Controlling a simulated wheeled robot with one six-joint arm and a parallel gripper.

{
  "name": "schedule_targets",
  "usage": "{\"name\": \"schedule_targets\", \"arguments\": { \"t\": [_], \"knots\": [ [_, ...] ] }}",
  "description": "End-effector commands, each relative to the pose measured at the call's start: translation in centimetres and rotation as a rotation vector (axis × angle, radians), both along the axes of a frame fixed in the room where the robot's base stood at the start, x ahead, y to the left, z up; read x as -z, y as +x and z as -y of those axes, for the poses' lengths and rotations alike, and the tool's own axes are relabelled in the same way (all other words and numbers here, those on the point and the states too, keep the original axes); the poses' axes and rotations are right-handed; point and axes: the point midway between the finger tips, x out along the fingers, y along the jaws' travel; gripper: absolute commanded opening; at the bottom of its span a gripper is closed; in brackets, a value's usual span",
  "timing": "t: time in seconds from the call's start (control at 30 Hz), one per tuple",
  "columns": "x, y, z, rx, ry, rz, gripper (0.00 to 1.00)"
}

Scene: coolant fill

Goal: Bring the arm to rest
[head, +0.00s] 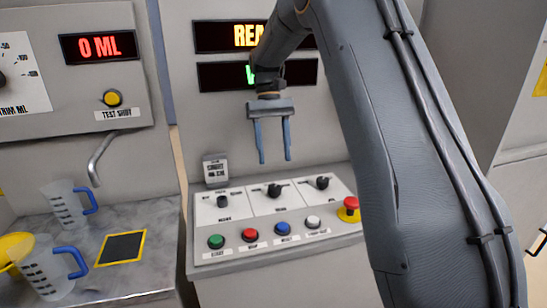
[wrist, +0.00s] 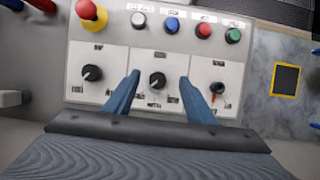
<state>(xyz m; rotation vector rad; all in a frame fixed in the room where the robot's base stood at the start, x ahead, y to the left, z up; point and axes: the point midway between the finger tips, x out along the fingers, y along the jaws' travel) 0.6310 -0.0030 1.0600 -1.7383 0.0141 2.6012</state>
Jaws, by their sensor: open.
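My gripper (head: 274,160) hangs from my arm in the head view, with its two blue fingers apart and nothing between them. It is above and behind the sloped control panel (head: 330,244), in front of the upright display panel. In the wrist view my gripper (wrist: 160,88) is open over the panel's row of black knobs, with the middle knob (wrist: 157,81) showing between the fingers. I cannot tell its exact height over the panel, but the fingers appear clear of the knobs. My arm hides part of the two displays (head: 225,36).
The panel has green (head: 216,242), red and blue buttons and a red emergency stop (head: 350,205). At left, a unit reads 0 ML (head: 98,46) above a spout (head: 100,158). Measuring jugs (head: 62,206) with blue handles stand on the metal bench beside a yellow-edged black square (head: 122,248).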

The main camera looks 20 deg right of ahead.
Motion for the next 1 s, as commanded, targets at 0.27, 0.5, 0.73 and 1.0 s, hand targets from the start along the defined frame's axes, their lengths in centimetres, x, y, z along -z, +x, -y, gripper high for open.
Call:
{"name": "schedule_targets", "arguments": {
  "t": [0.27, 0.5, 0.73, 1.0],
  "knots": [
    [0.4, -0.7, 0.0, 0.0, 0.0, 0.012, 0.5],
    [3.0, -5.7, -0.1, -0.005, -0.001, 0.122, 0.5],
    [6.3, -12.8, -0.1, -0.012, -0.001, 0.258, 0.5],
    [9.8, -22.0, -0.2, -0.019, -0.002, 0.402, 0.5]
  ]
}}
